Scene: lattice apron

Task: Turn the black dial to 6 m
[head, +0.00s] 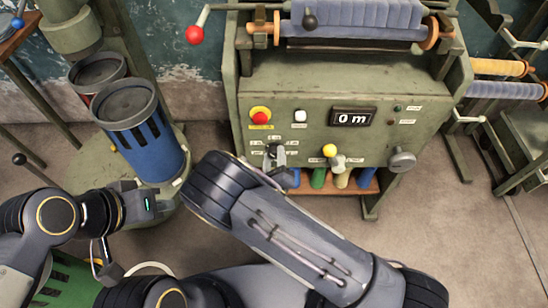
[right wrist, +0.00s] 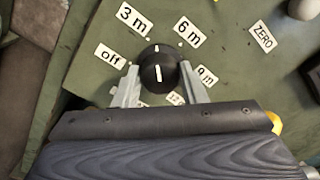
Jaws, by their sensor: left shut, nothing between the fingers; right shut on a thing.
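The black dial (right wrist: 158,70) is on the green machine's front panel. In the right wrist view its white mark points up, between the labels 3 m (right wrist: 134,19) and 6 m (right wrist: 189,32). My right gripper (right wrist: 158,88) is shut on the dial, one finger on each side. In the head view the dial (head: 272,152) is partly hidden by my right gripper (head: 276,158). My left gripper (head: 138,204) is shut and empty at the left, away from the panel, in front of the blue canister.
The display (head: 353,118) reads 0 m. The blue canister (head: 150,150) stands left of the machine.

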